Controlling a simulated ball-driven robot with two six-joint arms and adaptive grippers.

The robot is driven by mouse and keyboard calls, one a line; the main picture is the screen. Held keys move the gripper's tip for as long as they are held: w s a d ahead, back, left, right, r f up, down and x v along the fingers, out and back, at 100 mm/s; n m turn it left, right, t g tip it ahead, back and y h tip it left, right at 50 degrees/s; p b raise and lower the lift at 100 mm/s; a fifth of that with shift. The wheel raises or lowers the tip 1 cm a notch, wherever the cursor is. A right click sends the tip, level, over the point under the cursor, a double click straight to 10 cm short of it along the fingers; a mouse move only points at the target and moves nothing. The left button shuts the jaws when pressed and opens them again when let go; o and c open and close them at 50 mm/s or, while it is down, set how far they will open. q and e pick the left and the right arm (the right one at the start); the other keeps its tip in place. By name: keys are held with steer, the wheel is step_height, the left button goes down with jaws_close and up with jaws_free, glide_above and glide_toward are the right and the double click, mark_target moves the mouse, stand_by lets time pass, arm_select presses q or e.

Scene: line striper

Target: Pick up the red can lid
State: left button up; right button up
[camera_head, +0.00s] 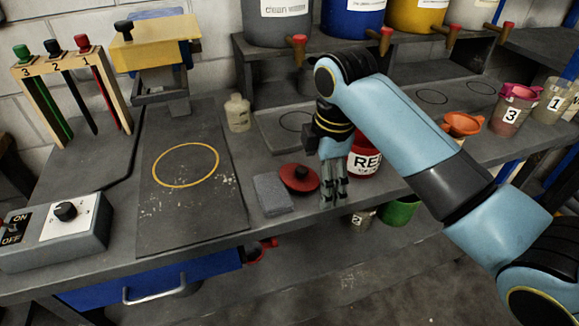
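My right gripper (334,200) points down just right of the lid, near the bench's front edge. Its two fingers show apart with a narrow gap and nothing visible between them. Contact between the near finger and the lid cannot be told. My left gripper is not in view.
The grey block (273,194) lies close beside the lid. A pale bottle (237,113) stands farther back. An orange funnel (463,124) and numbered cups stand at right. A control box (58,230) sits at left. The board with the yellow ring (186,146) is clear.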

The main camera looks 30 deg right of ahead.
mark_target(300, 169)
steer(key=w+r+n, duration=0.1)
steer(key=w, duration=0.1)
steer(key=w+r+n, duration=0.3)
steer(key=w, duration=0.1)
steer(key=shift+d+r+n+g+p, duration=0.15)
steer(key=shift+r+n+g+p, duration=0.1)
steer(key=shift+n+g+p, duration=0.05)
steer(key=shift+w, duration=0.35)
steer(key=shift+n, duration=0.3)
steer(key=f, duration=0.4)
steer(key=shift+w+f, duration=0.2)
steer(key=shift+f, duration=0.15)
step_height(300, 169, down, 6)
steer(key=shift+w+r+p, duration=0.15)
steer(key=shift+p, duration=0.3)
steer(key=c, duration=0.9)
steer(key=shift+c, duration=0.2)
steer(key=shift+r, duration=0.1)
